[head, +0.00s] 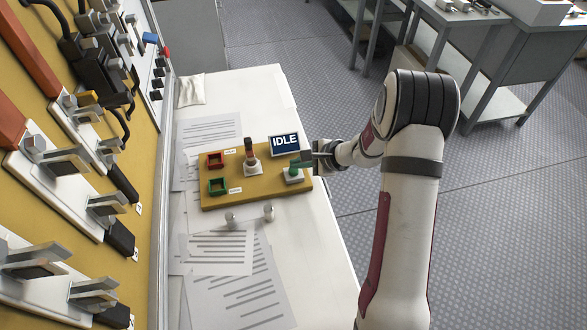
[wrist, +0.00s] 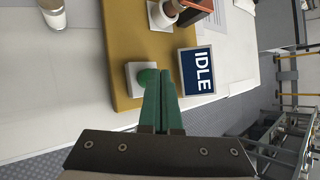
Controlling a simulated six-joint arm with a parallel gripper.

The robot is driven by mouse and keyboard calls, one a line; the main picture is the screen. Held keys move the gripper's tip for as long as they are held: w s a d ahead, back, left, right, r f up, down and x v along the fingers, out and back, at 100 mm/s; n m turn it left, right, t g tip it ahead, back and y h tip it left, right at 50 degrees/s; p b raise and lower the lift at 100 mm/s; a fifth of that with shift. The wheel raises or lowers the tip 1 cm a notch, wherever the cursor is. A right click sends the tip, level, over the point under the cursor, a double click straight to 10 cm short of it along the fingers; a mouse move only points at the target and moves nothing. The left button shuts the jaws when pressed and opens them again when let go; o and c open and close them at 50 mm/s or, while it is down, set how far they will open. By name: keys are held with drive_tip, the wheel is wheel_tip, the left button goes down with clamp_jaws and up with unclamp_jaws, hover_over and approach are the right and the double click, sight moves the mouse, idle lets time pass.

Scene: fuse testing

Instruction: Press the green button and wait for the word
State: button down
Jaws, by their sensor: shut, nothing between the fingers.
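The green button (head: 293,172) sits on a white square base at the right end of the yellow board (head: 240,196). The button also shows in the wrist view (wrist: 148,77), partly behind a finger. My gripper (head: 302,163) is shut and empty, with its green fingers close together. In the wrist view the fingertips (wrist: 164,72) overlap the button's right edge; I cannot tell whether they touch it. The display (head: 285,145) stands at the board's back right and reads "IDLE"; it reads the same in the wrist view (wrist: 201,76).
A fuse holder with a fuse (head: 250,155) stands mid-board. A red bin (head: 215,160) and a green bin (head: 217,186) are at the board's left. Two loose fuses, one left (head: 230,217) and one right (head: 268,212), stand in front. Printed sheets (head: 218,252) lie on the white table.

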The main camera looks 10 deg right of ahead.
sight(298, 172)
drive_tip(key=shift+f, duration=0.45)
idle(0.4)
drive_tip(key=shift+r, duration=0.9)
drive_tip(key=shift+r, duration=2.5)
